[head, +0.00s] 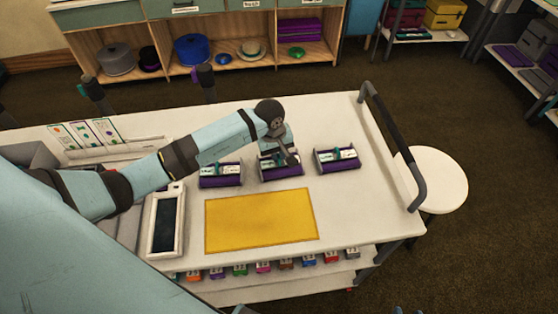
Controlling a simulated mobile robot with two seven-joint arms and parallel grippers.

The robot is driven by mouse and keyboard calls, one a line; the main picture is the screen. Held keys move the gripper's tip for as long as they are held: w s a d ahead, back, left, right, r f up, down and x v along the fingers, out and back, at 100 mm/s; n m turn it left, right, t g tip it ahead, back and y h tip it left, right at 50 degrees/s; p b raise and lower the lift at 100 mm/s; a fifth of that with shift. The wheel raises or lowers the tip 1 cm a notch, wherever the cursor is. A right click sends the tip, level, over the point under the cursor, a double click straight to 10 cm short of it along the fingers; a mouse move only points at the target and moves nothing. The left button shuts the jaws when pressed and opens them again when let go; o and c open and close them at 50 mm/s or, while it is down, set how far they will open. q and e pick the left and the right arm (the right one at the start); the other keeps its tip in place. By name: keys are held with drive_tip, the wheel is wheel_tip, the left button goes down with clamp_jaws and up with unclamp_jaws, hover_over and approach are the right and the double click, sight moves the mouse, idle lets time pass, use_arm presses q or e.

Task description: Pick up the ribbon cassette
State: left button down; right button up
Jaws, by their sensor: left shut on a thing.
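Three purple ribbon cassettes with white and teal tops lie in a row on the white cart top: a left one (221,176), a middle one (283,173) and a right one (338,160). My left arm reaches in from the left, and its left gripper (290,157) points down at the middle cassette. It is shut on that cassette, which shows no clear gap from the cart top. The wrist and fingers hide part of its upper side. My right gripper is not in view.
A yellow mat (260,220) lies bare in front of the row. A black-grey push handle (392,150) bounds the cart's right end, beside a round white stool (432,178). Shelves (175,35) stand behind.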

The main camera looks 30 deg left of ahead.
use_arm(q)
wheel_tip(320, 180, up, 20)
drive_tip(key=b, duration=0.2)
drive_tip(key=shift+b, duration=0.4)
